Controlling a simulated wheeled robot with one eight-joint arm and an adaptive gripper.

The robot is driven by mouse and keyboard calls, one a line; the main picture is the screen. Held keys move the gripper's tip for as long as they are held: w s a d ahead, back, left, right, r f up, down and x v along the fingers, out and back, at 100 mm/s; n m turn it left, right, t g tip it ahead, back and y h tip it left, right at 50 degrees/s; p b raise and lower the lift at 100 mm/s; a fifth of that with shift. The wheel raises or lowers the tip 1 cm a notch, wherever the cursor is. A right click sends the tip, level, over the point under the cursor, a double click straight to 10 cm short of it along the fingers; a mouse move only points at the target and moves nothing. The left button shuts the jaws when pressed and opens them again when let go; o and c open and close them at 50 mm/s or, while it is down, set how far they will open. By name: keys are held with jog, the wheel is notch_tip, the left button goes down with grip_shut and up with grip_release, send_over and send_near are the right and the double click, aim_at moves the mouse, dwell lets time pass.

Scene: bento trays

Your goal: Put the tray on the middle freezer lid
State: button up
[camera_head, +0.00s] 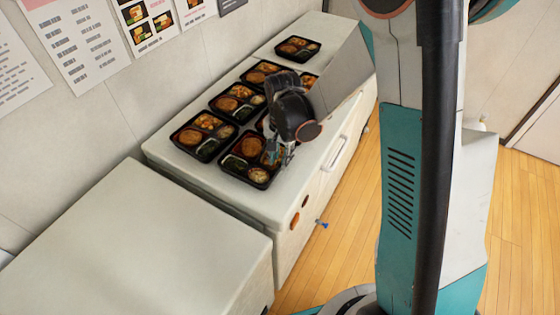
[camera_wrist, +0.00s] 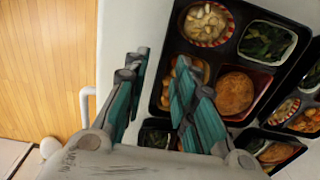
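Several black bento trays with food lie on the lid of the freezer (camera_head: 190,168) in the head view. The nearest tray (camera_head: 235,166) sits close to the lid's front edge. My gripper (camera_head: 279,152) is low at that tray's right side, partly hiding it. In the wrist view my gripper (camera_wrist: 162,95) has its fingers apart, one over a tray (camera_wrist: 222,52) and one outside its edge, above the pale lid. I see nothing held. Whether the fingers touch the tray cannot be told.
A bare pale freezer lid (camera_head: 125,235) stands at the lower left, across a gap. Another tray (camera_head: 297,48) lies farther back, on a lid section beyond a seam. A handle (camera_head: 335,152) sticks out of the freezer front. The wooden floor (camera_head: 345,210) is clear on the right.

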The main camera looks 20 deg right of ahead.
jog(key=s+d+r+n+t+p, duration=0.15)
jog(key=s+r, duration=0.25)
jog(key=r, duration=0.6)
jog(key=s+d+r+n+t, duration=0.1)
jog(key=s+r+n+t, duration=0.2)
jog(key=r, duration=0.7)
jog(key=s+d+r+n+t, duration=0.1)
jog(key=s+r+n, duration=0.1)
jog(key=s, duration=0.3)
jog(key=s+d+r+n+t, duration=0.1)
jog(key=s+r+n, duration=0.1)
jog(key=s, duration=0.3)
jog(key=shift+s+d, duration=0.3)
jog(key=shift+s, duration=0.1)
jog(key=shift+f+n+t, duration=0.1)
jog(key=shift+n+t, duration=0.15)
